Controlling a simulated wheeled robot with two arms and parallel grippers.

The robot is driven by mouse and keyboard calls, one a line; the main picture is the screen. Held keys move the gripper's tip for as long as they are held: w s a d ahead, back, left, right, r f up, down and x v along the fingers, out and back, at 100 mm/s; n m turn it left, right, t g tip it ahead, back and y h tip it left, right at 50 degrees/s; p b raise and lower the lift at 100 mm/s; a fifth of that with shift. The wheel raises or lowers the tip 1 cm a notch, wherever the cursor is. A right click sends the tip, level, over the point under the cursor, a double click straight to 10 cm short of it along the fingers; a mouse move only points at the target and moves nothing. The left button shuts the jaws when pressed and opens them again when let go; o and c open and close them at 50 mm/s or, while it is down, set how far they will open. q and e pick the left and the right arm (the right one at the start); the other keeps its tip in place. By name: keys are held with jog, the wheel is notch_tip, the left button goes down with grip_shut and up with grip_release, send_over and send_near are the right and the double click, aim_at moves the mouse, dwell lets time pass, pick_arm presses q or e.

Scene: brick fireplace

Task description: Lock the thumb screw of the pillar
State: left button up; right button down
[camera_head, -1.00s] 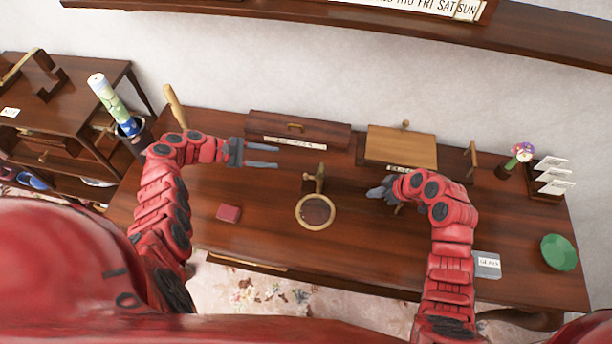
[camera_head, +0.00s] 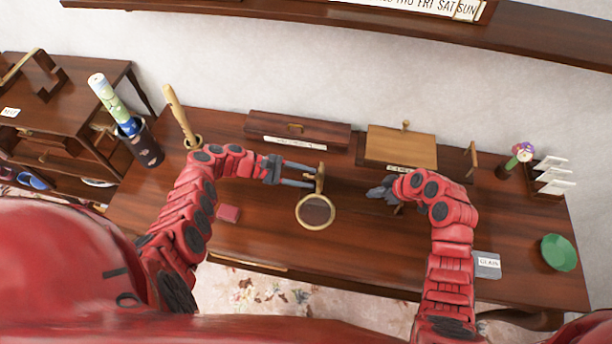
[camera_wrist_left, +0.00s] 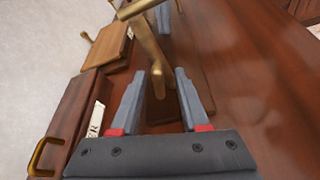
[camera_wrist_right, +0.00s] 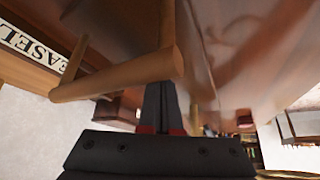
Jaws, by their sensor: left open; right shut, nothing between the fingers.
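A brass pillar (camera_head: 319,180) stands on the desk behind a round brass-rimmed lens (camera_head: 316,211). In the left wrist view the brass pillar (camera_wrist_left: 147,42) is close, with a rounded end low down between the fingers; I cannot tell surely which part is the thumb screw. My left gripper (camera_head: 314,179) is open, its fingers pointing right, tips at the pillar. In its wrist view the fingers (camera_wrist_left: 168,76) lie on either side of the brass piece, with no clear grip. My right gripper (camera_head: 377,194) is shut and empty, apart to the right of the pillar.
A long dark box (camera_head: 300,129) lies at the back. A small red box (camera_head: 229,213) lies left of the lens. A green dish (camera_head: 558,252) is far right.

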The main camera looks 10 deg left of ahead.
pick_arm(q)
jog(key=shift+d+f, duration=0.1)
grip_shut()
dwell(0.6)
jog(key=shift+m+t, duration=0.8)
jog(key=shift+m, duration=0.3)
jog(key=m+t, duration=0.1)
jog(key=m, duration=0.1)
jog(key=shift+m+h, duration=0.3)
jog(key=shift+h, duration=0.1)
jog(key=m+t, duration=0.1)
jog(key=m, duration=0.2)
jog(key=shift+w+t+h, duration=0.1)
jog(key=shift+t+h, duration=0.3)
jog(key=shift+d+m+h, duration=0.1)
jog(key=shift+m+h, duration=0.2)
jog(key=shift+m, duration=0.6)
jog(key=shift+t, duration=0.3)
